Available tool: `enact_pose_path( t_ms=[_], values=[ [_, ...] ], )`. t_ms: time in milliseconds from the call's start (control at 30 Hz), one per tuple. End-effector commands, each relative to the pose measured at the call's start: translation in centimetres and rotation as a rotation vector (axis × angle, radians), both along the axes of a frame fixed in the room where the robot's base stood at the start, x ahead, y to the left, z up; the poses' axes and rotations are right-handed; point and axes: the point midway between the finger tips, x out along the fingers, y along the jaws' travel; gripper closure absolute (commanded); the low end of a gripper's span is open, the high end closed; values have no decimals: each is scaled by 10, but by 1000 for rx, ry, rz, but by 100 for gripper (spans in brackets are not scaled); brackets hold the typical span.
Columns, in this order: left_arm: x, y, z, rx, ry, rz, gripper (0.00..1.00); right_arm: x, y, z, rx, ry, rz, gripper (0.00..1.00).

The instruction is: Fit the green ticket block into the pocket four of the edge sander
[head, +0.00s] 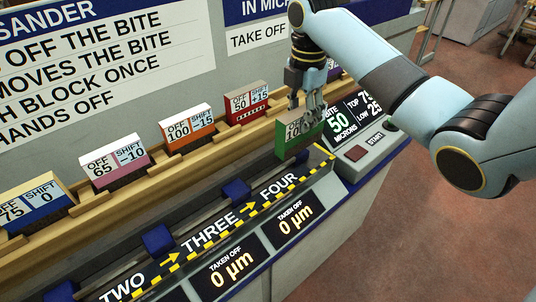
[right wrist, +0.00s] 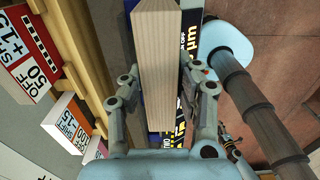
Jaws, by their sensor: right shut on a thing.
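The green ticket block (head: 293,143) is held in my right gripper (head: 310,108), over the right end of the edge sander's rail. Its top label is partly covered by the fingers. In the right wrist view my right gripper (right wrist: 158,95) is shut on the block, whose pale wooden side (right wrist: 160,65) faces the camera. Pocket four lies behind the FOUR label (head: 279,185), beyond the blue divider (head: 237,190). The block is at the far right of that stretch; I cannot tell whether it touches the rail. My left gripper is not in the head view.
Red (head: 246,101), orange (head: 187,127), pink (head: 115,161) and blue (head: 34,202) ticket blocks stand on the wooden rack behind the rail. A control panel (head: 359,130) with a START button and a bite reading of 50 is at the right. Both visible displays (head: 231,269) read 0.

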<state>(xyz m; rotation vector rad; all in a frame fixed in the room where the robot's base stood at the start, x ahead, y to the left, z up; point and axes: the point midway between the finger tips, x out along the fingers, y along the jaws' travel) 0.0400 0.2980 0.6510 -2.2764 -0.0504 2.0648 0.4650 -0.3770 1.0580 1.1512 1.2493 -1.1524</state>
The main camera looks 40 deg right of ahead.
Motion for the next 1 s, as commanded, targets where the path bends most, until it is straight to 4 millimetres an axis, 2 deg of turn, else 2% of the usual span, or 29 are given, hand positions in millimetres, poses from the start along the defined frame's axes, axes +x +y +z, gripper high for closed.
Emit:
enact_pose_path(
  t_ms=[33, 100, 200, 333, 467, 733, 1000],
  values=[
    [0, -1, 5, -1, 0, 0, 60, 6, 16, -5, 8, 1, 3, 100],
    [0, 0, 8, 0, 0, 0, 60, 13, 32, -15, 8, 0, 3, 100],
    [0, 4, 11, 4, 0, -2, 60, 21, 50, -28, 6, 1, 2, 100],
    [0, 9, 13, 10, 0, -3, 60, 29, 65, -40, 2, -1, 1, 100],
    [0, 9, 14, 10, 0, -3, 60, 31, 70, -47, 0, 0, 1, 100],
    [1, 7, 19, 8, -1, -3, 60, 31, 70, -82, 0, 1, 1, 100],
    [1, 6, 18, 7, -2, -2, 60, 31, 70, -85, 0, -2, 1, 100]
  ],
)
